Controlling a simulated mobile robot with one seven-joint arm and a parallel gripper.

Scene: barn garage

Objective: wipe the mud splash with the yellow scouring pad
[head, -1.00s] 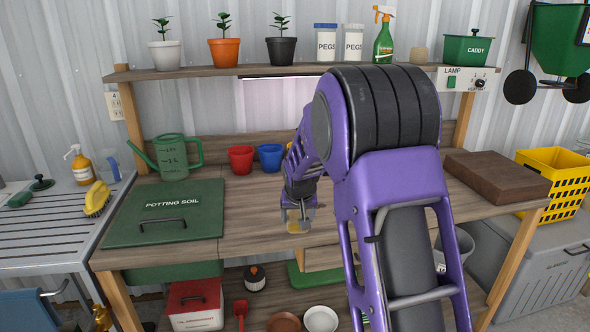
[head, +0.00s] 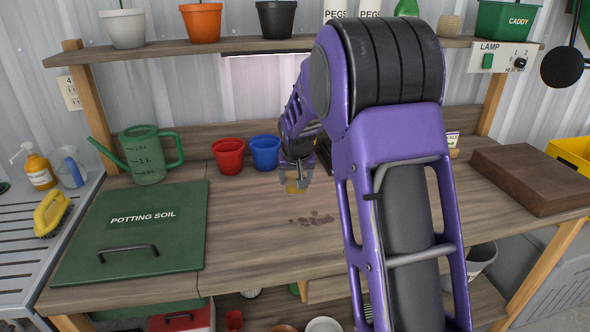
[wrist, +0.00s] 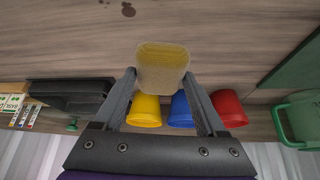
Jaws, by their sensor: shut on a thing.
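My gripper (head: 296,184) is shut on the yellow scouring pad (wrist: 162,65), which sits between the fingertips in the wrist view. The pad (head: 295,188) shows as a small yellow patch below the fingers in the head view. The mud splash (head: 312,218) is a cluster of dark brown spots on the wooden bench top (head: 260,225), in front of the gripper and slightly right. In the wrist view, part of the splash (wrist: 128,10) shows at the top edge, apart from the pad. I cannot tell whether the pad touches the bench.
Red (head: 228,156) and blue (head: 265,152) pots stand behind the gripper; a yellow pot (wrist: 145,110) shows in the wrist view. A black container (wrist: 70,95) is beside it. The green potting soil lid (head: 135,232) lies left, a brown block (head: 530,178) right.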

